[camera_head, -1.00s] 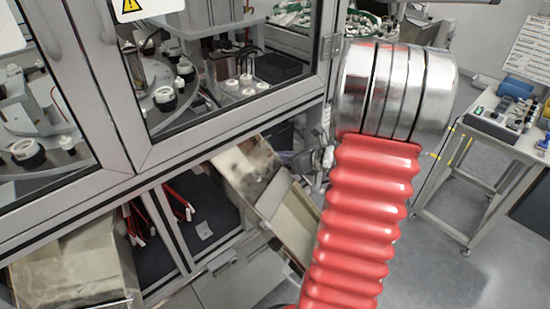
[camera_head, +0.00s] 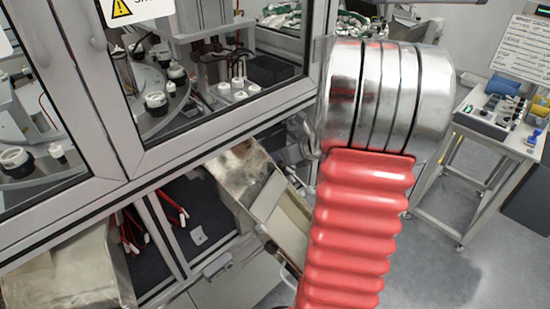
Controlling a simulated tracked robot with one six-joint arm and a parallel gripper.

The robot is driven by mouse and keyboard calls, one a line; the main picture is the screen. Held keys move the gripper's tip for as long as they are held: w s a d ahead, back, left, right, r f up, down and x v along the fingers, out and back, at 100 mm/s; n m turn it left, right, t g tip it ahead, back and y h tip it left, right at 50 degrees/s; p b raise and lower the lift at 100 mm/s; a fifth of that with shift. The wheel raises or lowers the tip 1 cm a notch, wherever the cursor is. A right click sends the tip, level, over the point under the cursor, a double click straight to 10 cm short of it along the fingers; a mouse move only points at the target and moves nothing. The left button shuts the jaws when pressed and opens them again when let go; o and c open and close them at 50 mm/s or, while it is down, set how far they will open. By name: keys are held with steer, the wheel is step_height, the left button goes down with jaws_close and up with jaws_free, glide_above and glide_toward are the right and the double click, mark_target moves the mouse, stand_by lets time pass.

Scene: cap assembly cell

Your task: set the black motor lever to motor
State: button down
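I cannot make out the black motor lever. A small control unit (camera_head: 487,118) with dark and light parts on its top sits on the trolley table (camera_head: 478,140) at the right, too small to read. My arm, with a red ribbed sleeve and a silver banded joint, rises through the middle right of the view. It hides what lies behind it. My gripper is not in view.
A framed machine cabinet (camera_head: 215,125) with glass doors fills the left. Metal chutes (camera_head: 285,215) jut out below it, close to my arm. Blue parts (camera_head: 503,86) lie on the trolley table. Grey floor (camera_head: 430,260) is open between my arm and the trolley.

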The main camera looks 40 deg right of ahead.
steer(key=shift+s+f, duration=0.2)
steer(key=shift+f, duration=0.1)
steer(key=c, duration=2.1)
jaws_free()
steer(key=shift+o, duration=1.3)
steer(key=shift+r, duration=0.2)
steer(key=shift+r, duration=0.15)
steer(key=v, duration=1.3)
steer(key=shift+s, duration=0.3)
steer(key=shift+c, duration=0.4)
